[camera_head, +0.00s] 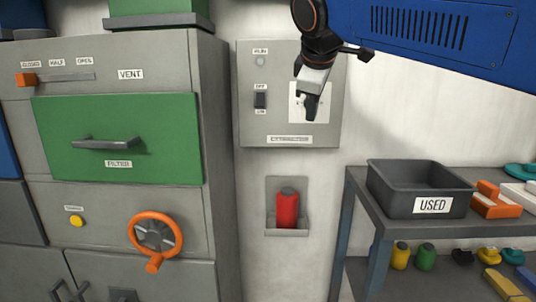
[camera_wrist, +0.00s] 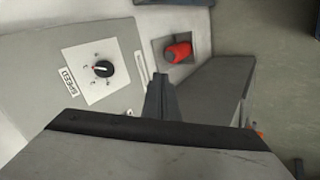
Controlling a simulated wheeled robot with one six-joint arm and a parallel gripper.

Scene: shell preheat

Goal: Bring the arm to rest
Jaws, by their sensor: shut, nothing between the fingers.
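My gripper (camera_head: 310,108) hangs in front of the grey extractor panel (camera_head: 275,125) in the head view, its fingers pointing down over the panel's white dial plate. In the wrist view its fingers (camera_wrist: 161,80) are together with nothing held. There the black speed knob (camera_wrist: 103,69) is in plain sight on its white plate, to the left of the fingers. In the head view the gripper hides the knob. Whether the fingers touch the panel cannot be told.
A red cylinder (camera_head: 287,208) sits in a wall holder below the panel. A grey cabinet with a green filter drawer (camera_head: 120,130) and an orange handwheel (camera_head: 155,238) stands at left. A shelf with a dark USED bin (camera_head: 395,190) stands at right.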

